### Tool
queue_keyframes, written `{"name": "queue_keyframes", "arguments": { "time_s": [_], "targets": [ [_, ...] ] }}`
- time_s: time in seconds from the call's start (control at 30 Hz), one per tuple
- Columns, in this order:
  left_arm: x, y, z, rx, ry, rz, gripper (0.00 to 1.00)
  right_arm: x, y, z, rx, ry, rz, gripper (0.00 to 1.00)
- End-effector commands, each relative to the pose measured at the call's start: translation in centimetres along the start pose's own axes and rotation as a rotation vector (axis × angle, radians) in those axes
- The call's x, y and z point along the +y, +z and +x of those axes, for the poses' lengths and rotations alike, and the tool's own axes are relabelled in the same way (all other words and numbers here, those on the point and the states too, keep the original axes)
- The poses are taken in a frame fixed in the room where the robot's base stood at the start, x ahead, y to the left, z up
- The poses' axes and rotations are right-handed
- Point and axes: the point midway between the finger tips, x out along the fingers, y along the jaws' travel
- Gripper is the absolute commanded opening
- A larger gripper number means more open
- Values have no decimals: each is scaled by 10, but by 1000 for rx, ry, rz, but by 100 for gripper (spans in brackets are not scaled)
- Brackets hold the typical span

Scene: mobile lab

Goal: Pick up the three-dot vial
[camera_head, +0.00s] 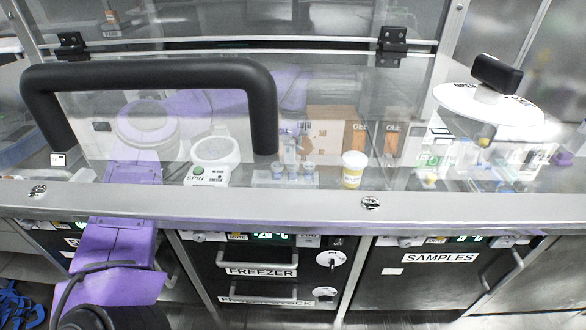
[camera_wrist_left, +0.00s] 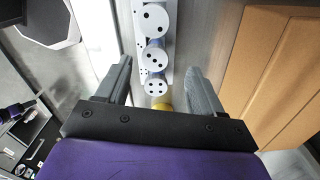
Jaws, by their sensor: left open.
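A pale rack (camera_head: 268,181) with several small white-topped vials stands behind the clear sash in the head view. In the left wrist view three vial tops line up on the rack (camera_wrist_left: 168,72). The middle one appears to be the three-dot vial (camera_wrist_left: 154,52). The nearest top (camera_wrist_left: 156,84) has four dots, and the farthest top (camera_wrist_left: 155,18) appears to have two. My left gripper (camera_wrist_left: 160,82) is open, its fingers on either side of the nearest vial in the picture, with nothing visibly held. Its height above the vials is unclear. My right gripper is out of view.
A yellow-labelled jar (camera_head: 353,171) stands right of the rack; its yellow part shows between the fingers (camera_wrist_left: 163,103). A cardboard box (camera_head: 333,130) stands behind. A SPIN device (camera_head: 210,163) is left. The black sash handle (camera_head: 150,75) crosses in front of my left arm.

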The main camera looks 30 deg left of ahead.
Motion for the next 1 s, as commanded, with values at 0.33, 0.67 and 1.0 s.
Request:
{"name": "queue_keyframes", "arguments": {
  "time_s": [0.33,0.67,1.0],
  "targets": [
    [6,1,51,-1,2,2,67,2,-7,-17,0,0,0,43],
    [6,1,54,-1,0,2,34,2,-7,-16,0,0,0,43],
    [6,1,53,-2,0,2,7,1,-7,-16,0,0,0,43]
  ]
}}
